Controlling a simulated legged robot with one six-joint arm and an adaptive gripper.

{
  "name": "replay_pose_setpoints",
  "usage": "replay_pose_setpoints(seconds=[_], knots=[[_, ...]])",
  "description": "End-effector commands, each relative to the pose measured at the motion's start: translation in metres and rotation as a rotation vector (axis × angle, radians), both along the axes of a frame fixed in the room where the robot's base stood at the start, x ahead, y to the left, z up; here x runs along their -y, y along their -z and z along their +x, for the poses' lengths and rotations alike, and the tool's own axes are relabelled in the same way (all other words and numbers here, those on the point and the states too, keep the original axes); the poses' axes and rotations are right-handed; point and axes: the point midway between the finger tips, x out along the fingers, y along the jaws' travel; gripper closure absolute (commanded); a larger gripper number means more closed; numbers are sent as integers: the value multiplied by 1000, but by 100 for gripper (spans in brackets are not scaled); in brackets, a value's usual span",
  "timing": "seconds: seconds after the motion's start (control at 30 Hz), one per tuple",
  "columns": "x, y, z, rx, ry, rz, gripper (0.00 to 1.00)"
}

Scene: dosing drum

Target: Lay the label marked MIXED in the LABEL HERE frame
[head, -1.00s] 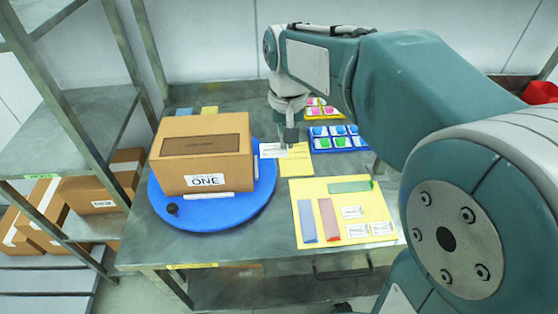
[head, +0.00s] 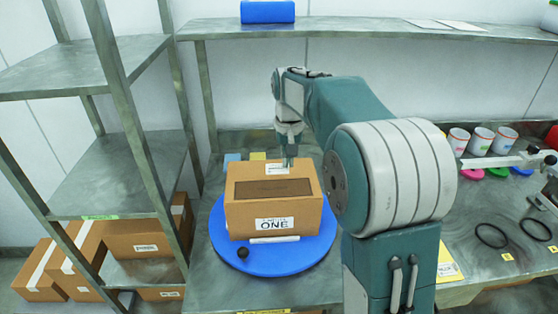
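A small white label (head: 276,169) shows at the far edge of the brown box's top; its print is too small to read as MIXED. My gripper (head: 289,163) points down, closed at the label's right end, holding it. The label looks to be above or against the box's back edge; I cannot tell if it touches. The brown box (head: 273,212) carries a front label reading ONE (head: 273,225). A dark rectangular frame (head: 272,190) lies on its top; its lettering is too small to read.
The box stands on a blue turntable (head: 225,236) with a black knob (head: 255,256). A metal rack (head: 100,205) with cartons stands left. A shelf (head: 350,29) crosses the back. Cups (head: 480,140) and black rings (head: 492,236) are on the bench right. My arm hides the middle.

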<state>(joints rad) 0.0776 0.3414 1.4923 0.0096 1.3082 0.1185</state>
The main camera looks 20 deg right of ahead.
Motion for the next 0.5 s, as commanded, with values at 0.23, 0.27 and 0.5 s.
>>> replay_pose_setpoints(seconds=[0.23,0.27,0.5], knots=[[-12,21,0,-3,-4,-11,100],[-13,24,0,-2,-4,-11,100],[-10,43,0,-3,-2,-9,100]])
